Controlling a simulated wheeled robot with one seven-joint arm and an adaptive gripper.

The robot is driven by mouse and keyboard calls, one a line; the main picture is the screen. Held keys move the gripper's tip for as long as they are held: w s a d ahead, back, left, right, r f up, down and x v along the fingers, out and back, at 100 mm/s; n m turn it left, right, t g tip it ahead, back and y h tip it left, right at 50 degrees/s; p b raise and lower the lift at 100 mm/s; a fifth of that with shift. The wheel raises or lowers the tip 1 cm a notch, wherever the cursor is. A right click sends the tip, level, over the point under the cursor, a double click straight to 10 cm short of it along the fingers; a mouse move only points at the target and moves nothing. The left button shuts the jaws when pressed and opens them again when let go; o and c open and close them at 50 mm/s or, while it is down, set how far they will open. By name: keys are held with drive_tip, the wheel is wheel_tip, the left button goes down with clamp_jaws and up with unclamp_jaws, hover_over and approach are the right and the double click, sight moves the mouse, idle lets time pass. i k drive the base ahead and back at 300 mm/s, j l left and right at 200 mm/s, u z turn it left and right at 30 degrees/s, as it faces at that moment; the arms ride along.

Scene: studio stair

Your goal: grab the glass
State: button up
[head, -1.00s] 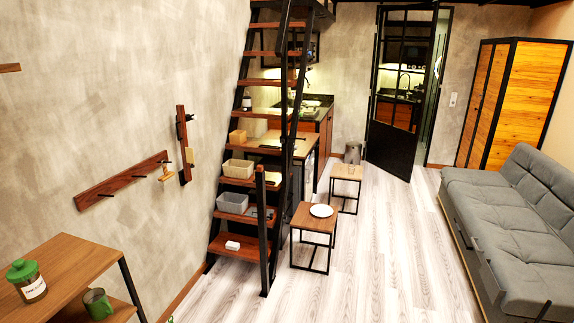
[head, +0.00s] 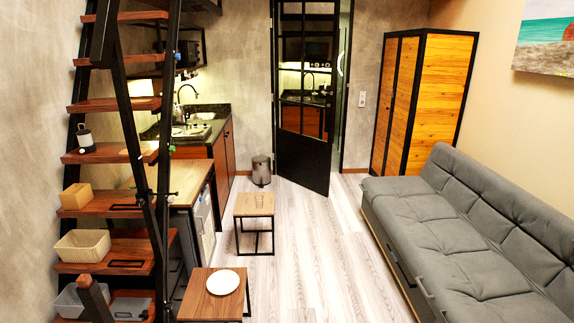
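I cannot make out a glass in the head view. My gripper is not in view. A white plate (head: 223,282) lies on the near small wooden table (head: 211,308). The kitchen counter (head: 215,122) at the back left has a sink and faucet, and the small items on it are too small to tell apart.
A second small table (head: 254,205) stands farther back. A grey sofa (head: 470,235) lines the right. The floor (head: 320,260) between is clear.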

sight(259, 202)
drive_tip(key=i, duration=2.8)
drive_tip(key=i+u, duration=0.15)
drive_tip(key=i, duration=0.45)
drive_tip(key=i+l, duration=0.15)
drive_tip(key=i, duration=0.5)
drive_tip(key=i+l+u, duration=0.15)
drive_tip(key=i, duration=0.45)
